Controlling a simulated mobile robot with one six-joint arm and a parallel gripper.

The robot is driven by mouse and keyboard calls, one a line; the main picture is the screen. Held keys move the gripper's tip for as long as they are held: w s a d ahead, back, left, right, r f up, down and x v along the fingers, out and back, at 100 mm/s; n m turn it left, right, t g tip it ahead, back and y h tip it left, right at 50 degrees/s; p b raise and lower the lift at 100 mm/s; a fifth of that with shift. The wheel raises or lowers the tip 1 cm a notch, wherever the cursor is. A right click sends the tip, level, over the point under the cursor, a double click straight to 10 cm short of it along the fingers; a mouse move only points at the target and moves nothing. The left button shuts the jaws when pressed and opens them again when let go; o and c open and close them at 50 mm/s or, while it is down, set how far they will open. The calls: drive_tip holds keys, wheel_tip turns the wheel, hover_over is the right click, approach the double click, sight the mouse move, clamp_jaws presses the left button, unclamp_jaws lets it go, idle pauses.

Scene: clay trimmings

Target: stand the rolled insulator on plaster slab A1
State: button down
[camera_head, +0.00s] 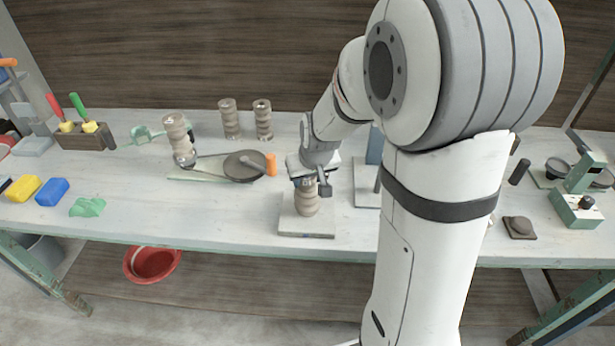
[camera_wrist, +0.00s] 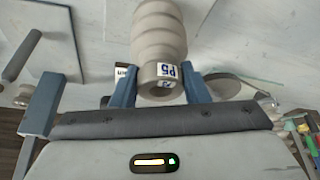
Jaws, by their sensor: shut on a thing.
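My gripper (camera_head: 308,181) points down over a pale plaster slab near the front edge of the table. It is shut around the upper end of a beige, ribbed rolled insulator (camera_head: 306,204). The insulator stands upright over the slab (camera_head: 325,229); I cannot tell whether its base touches it. No slab label is readable. In the wrist view, the insulator (camera_wrist: 160,32) lies between the two blue fingers (camera_wrist: 157,86), and a P5 label shows on its end. Its base is outside that view.
Several similar insulators (camera_head: 229,118) stand toward the back and left. Another pale slab (camera_head: 365,194) is to the right, partly behind my arm.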

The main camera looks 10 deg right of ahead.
drive_tip(key=c, duration=0.8)
unclamp_jaws()
drive_tip(key=shift+f, duration=0.1)
drive_tip(key=shift+r, duration=0.3)
drive_tip(key=v, duration=1.2)
drive_tip(key=shift+m+g, duration=0.4)
drive_tip(key=shift+g, duration=0.4)
drive_tip(key=s, duration=0.5)
drive_tip(key=s+f, duration=0.1)
drive_tip(key=s, duration=0.5)
drive_tip(key=s+f, duration=0.1)
drive_tip(key=s, duration=0.4)
drive_tip(key=shift+s, duration=0.4)
